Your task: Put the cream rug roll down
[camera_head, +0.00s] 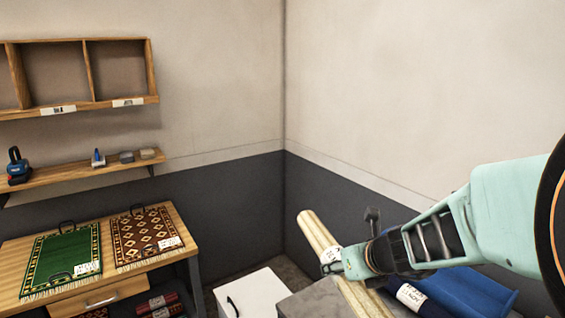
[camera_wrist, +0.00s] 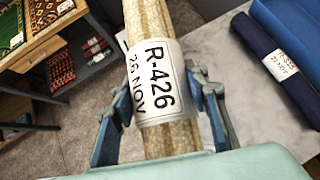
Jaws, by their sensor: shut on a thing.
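The cream rug roll (camera_head: 315,232) is held in my gripper (camera_head: 352,264), slanting from upper left to lower right in the head view. In the wrist view the cream roll (camera_wrist: 143,35) runs between the two fingers of my gripper (camera_wrist: 160,108), which are closed on either side of it. Its white label reads R-426, 26 NOV. The roll overlaps a grey tabletop (camera_head: 298,303) in the head view; I cannot tell whether it touches it. The tabletop also shows in the wrist view (camera_wrist: 218,45).
A dark blue rug roll (camera_wrist: 262,42) with a label lies on the grey tabletop at right. A white cabinet (camera_head: 258,292) stands left of it. A wooden bench (camera_head: 22,288) holds a green rug (camera_head: 62,258) and a brown patterned rug (camera_head: 140,232). Wall shelves are at upper left.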

